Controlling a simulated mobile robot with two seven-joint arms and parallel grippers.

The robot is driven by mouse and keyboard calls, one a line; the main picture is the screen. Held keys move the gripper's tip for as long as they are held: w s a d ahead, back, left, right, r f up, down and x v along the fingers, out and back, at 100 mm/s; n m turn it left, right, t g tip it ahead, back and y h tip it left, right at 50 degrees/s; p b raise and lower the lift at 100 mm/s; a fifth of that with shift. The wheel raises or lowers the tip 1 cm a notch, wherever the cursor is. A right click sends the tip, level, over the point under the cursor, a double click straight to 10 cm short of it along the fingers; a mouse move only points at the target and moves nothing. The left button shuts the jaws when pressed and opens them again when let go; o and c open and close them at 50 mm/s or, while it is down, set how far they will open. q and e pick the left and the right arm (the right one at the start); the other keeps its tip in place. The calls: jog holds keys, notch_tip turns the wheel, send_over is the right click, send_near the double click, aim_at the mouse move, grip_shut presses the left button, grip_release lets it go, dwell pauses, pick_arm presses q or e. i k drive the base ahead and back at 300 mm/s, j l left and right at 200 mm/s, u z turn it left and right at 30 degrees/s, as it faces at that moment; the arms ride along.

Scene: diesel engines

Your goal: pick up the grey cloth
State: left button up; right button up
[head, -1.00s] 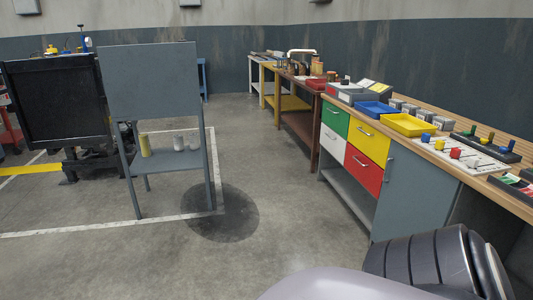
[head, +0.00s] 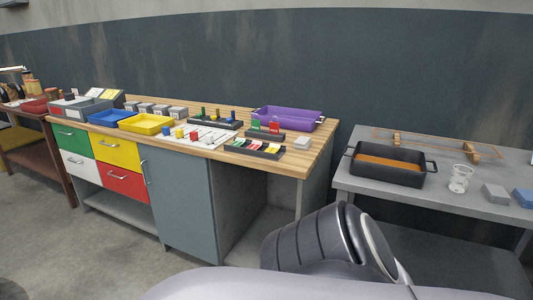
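A small grey folded-looking piece (head: 495,194) lies on the grey table (head: 455,212) at the right in the head view. It looks like the grey cloth, but it is too small to be sure. A similar blue piece (head: 523,197) lies just right of it, cut by the picture's edge. A smaller light grey piece (head: 302,143) lies near the right end of the wooden-topped workbench (head: 315,158); I cannot tell what it is. Neither of my grippers shows.
A black tray with orange inside (head: 388,164) and a clear beaker (head: 460,179) stand left of the grey piece. A wooden rack (head: 440,142) lies behind. The workbench holds a purple tray (head: 288,117), a yellow tray (head: 146,124) and a blue tray (head: 111,117). Floor is clear at lower left.

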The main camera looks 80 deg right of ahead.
aim_at(494, 194)
jog(key=z, duration=4.1)
jog(key=i+l+u, duration=0.3)
jog(key=i, duration=0.15)
jog(key=j, duration=0.1)
